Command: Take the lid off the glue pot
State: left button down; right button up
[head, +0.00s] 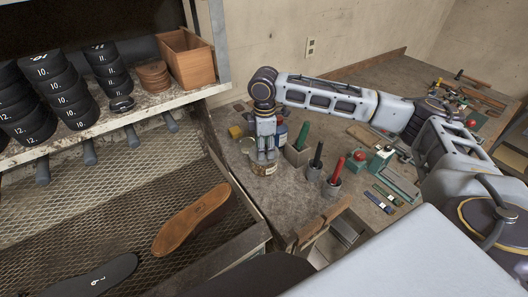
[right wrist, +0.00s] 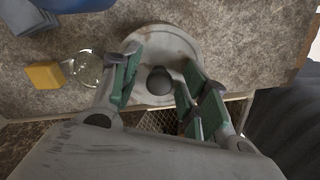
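The glue pot (head: 263,169) is a small jar with a pale label, standing near the left edge of the workbench in the head view. Its round grey lid (right wrist: 165,35) with a dark knob (right wrist: 160,80) shows in the right wrist view; the lid's top is mostly hidden by the gripper in the head view. My right gripper (head: 265,149) points down just above the pot. In the right wrist view its green-padded fingers (right wrist: 160,66) are open, one on each side of the knob, with gaps visible. My left gripper is not in view.
A blue container (head: 281,134), a yellow block (right wrist: 45,75) and a round glass item (right wrist: 88,68) are close by. Cups with a black-handled tool (head: 317,158) and a red-handled tool (head: 336,172) stand to the right. A mesh tray with a brown sole (head: 190,218) lies left.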

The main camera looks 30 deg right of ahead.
grip_shut()
jog(key=shift+r, duration=0.15)
jog(key=shift+r, duration=4.85)
